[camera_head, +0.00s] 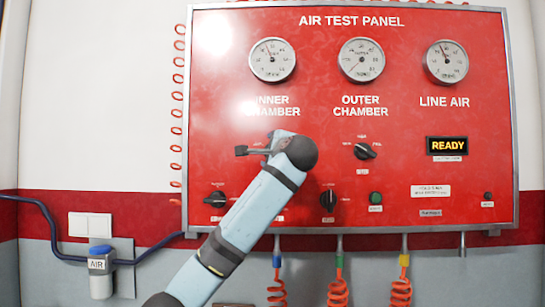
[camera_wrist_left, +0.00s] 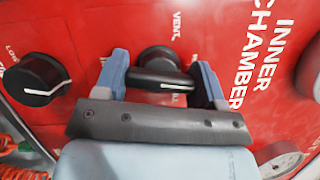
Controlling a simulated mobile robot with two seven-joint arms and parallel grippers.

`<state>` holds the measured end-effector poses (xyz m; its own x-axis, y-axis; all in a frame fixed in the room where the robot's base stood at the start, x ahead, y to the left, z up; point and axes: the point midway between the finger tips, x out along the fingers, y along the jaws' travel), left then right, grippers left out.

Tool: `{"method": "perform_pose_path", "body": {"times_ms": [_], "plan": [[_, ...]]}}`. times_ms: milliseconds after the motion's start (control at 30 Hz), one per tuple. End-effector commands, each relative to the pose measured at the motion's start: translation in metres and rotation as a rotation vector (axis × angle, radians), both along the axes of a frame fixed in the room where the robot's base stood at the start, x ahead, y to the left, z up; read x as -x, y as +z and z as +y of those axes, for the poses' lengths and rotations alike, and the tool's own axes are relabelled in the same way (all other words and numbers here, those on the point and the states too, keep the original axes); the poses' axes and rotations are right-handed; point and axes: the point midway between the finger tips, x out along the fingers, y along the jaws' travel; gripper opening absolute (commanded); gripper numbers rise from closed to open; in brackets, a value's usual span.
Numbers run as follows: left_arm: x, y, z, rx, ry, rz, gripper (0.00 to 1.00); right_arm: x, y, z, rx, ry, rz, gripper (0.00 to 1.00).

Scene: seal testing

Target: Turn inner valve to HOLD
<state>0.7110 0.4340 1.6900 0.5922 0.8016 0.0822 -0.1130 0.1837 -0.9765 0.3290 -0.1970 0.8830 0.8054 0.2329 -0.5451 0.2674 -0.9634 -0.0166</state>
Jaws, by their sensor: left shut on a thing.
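The inner valve is a black knob (camera_wrist_left: 158,62) on the red panel, seen in the left wrist view near the VENT lettering. Its bar-shaped handle carries a white line pointing right in that view, towards the INNER CHAMBER lettering. My left gripper (camera_wrist_left: 160,82) has one blue-grey finger at each end of the handle and is shut on it. In the head view my left gripper (camera_head: 256,150) is at the panel below INNER CHAMBER, and my arm hides most of the valve. Any HOLD label is hidden or unreadable. My right gripper is not in view.
The outer chamber valve (camera_head: 364,151) is to the right. Black knobs (camera_head: 215,199) and (camera_head: 328,200) sit lower on the panel, with a green button (camera_head: 375,198). Three gauges line the top. The display (camera_head: 447,146) reads READY. Coiled red hoses (camera_head: 338,290) hang below.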

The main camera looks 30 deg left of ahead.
Motion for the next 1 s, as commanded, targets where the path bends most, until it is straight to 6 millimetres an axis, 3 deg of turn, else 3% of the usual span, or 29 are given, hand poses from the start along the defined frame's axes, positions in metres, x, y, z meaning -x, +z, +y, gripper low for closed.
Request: {"method": "perform_pose_path", "body": {"times_ms": [400, 967, 1000], "plan": [[-0.0001, -0.0006, -0.0003, 0.163, 0.000, -0.099, 0.40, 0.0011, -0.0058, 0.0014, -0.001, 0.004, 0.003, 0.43], [-0.0001, -0.0004, -0.0001, 0.186, 0.001, -0.114, 0.40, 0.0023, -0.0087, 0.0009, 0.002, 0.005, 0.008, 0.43], [-0.0001, -0.0004, -0.0001, 0.186, 0.001, -0.114, 0.71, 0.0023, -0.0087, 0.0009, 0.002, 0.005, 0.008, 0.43]]}}
